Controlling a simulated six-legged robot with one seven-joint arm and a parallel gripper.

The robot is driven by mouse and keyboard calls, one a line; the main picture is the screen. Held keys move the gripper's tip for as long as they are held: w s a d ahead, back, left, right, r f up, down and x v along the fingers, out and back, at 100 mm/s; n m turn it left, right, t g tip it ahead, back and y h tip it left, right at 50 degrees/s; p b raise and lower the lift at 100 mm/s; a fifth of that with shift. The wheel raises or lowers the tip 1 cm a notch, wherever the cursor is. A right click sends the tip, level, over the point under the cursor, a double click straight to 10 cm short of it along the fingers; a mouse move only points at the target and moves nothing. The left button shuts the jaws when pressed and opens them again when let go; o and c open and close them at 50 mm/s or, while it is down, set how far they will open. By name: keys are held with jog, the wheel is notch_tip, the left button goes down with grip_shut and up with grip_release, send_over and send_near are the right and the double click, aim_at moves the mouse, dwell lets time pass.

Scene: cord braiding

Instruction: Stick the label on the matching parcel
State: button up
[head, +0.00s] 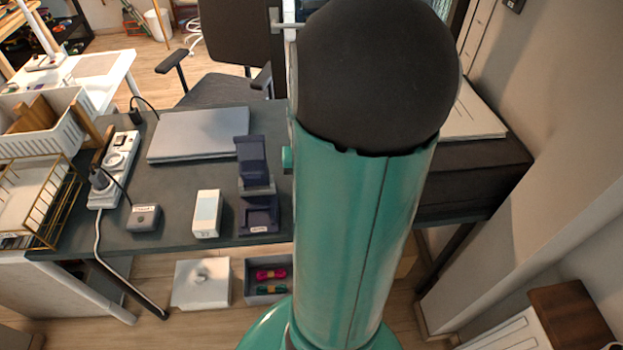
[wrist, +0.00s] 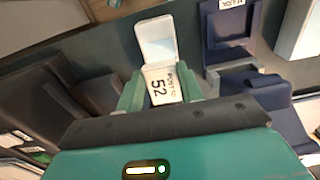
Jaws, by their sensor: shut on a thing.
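My gripper (wrist: 162,92) shows in the wrist view, its green fingers on either side of a white printed piece (wrist: 160,75). It is shut on that piece, whose near face reads "52" with smaller letters beside it. A paler flat part stands up beyond that face. I cannot tell whether this piece is the label or a parcel. In the head view my arm hides the gripper. A white box (head: 207,213) with a pale blue panel and small print stands on the dark table (head: 175,180). No parcel can be told for certain.
Navy holders (head: 258,215) stand right of the white box; labelled navy pieces (wrist: 232,25) show in the wrist view. A small grey labelled box (head: 144,217), a power strip (head: 113,170) and a closed laptop (head: 197,135) share the table. A wire rack (head: 50,205) stands left.

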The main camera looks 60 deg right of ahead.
jog(key=shift+s+f, duration=0.1)
jog(key=shift+f, duration=2.95)
jog(key=shift+f, duration=0.25)
jog(key=o, duration=1.3)
jog(key=shift+o, duration=0.2)
jog(key=shift+r, duration=3)
